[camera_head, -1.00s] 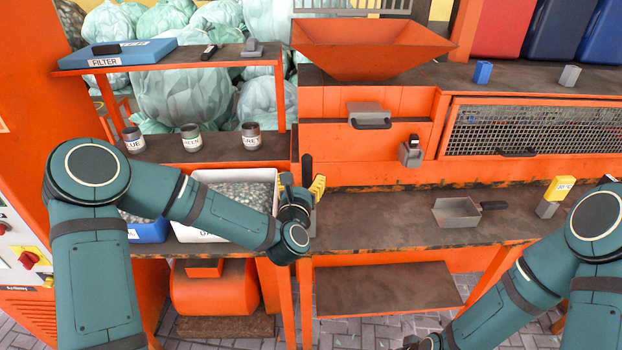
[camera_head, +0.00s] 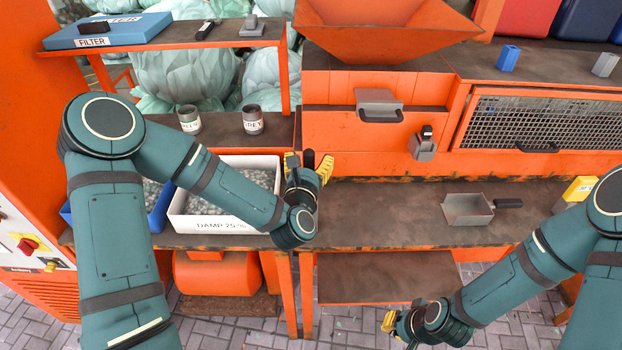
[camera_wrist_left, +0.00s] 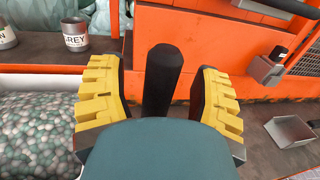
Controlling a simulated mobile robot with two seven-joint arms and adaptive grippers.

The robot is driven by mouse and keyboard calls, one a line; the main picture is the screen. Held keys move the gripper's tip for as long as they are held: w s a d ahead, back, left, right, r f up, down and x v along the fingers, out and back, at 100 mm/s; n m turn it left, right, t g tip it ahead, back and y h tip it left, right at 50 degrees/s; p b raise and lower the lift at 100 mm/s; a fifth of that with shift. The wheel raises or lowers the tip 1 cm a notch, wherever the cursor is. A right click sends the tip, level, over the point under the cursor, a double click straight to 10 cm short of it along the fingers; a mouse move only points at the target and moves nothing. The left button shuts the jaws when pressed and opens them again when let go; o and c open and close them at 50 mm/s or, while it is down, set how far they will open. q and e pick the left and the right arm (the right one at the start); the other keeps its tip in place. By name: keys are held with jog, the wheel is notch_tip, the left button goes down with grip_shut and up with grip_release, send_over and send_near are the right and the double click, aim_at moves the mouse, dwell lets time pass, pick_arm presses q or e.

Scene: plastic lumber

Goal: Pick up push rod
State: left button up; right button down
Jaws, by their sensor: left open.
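A dark upright rod, which looks like the push rod (camera_wrist_left: 162,80), stands between the two yellow-padded fingers of my left gripper (camera_wrist_left: 160,92) in the left wrist view. Gaps show on both sides of it and its lower end is hidden. My left gripper is open around it. In the head view the left gripper (camera_head: 308,168) is at the bench's back edge, right of the white bin, and the dark rod (camera_head: 308,160) shows only in part. My right gripper (camera_head: 392,323) is low in front of the bench, far from the rod; its jaw opening is unclear.
A white bin (camera_head: 222,223) of pellets stands left of the gripper, with a blue bin (camera_head: 160,215) beside it. Grey (camera_head: 253,120) and green (camera_head: 189,120) labelled cups stand behind. A metal scoop (camera_head: 467,209) lies on the right bench; the bench between is clear.

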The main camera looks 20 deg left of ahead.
pick_arm(q)
jog(key=shift+s, duration=0.1)
grip_shut()
jog(key=shift+r, duration=0.1)
notch_tip(320, 180, up, 30)
jog(key=p, duration=0.8)
jog(key=shift+r+p, duration=0.2)
jog(key=shift+p, duration=0.2)
dwell(1.3)
